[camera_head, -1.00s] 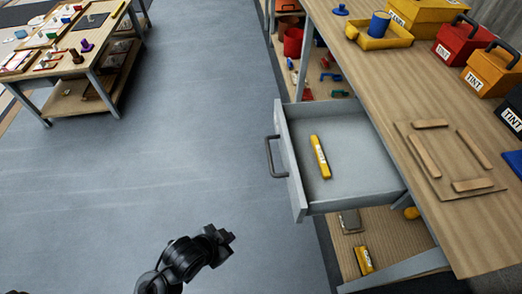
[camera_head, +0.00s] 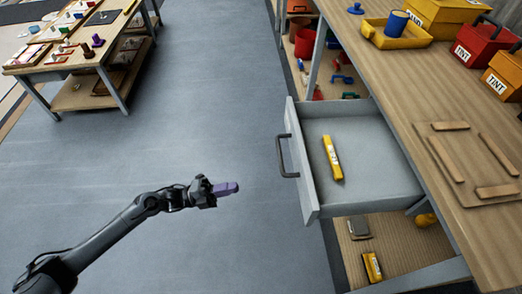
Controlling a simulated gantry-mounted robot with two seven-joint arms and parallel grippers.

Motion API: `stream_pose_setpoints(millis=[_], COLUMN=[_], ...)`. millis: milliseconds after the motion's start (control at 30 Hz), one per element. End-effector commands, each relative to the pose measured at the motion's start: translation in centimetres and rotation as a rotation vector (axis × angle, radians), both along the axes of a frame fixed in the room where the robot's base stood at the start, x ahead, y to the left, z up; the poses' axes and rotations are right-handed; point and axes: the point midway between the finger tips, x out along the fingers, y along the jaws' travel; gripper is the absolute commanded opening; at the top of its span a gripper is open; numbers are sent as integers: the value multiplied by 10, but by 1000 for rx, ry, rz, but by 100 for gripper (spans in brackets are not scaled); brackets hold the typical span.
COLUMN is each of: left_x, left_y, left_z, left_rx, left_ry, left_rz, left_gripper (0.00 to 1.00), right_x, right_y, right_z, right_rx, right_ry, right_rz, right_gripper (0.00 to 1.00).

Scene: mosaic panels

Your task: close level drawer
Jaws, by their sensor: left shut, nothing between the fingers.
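The level drawer (camera_head: 347,185) is a grey drawer pulled out from under the wooden workbench (camera_head: 445,100), on the right. Its dark bar handle (camera_head: 283,157) is on the front panel, facing left. A yellow level (camera_head: 333,158) lies inside the drawer, clear of its walls. My left gripper (camera_head: 230,188) is shut and empty, with purplish fingertips pointing right. It is over the floor, to the left of the handle and apart from it. My right gripper is not in view.
A wooden lower shelf (camera_head: 398,250) below the drawer holds a grey item and a yellow item. A yellow tray (camera_head: 397,32), toolboxes and a wooden frame sit on the workbench. Another table (camera_head: 70,52) stands at the far left. Floor between is clear.

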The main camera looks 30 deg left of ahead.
Motion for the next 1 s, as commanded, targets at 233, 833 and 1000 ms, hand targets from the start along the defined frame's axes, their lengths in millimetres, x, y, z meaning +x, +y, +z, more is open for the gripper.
stream_pose_setpoints(millis=[233, 833, 1000], left_x=[50, 98, 113], left_y=[55, -7, -31], left_z=[42, 67, 72], left_rx=[149, 151, 151], left_ry=[-95, -125, -123], left_rz=[22, 23, 25], left_gripper=[0, 0, 0], right_x=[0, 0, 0], right_y=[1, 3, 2], right_z=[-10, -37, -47], right_rx=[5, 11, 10], right_ry=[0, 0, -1], right_rz=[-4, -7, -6], right_gripper=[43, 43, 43])
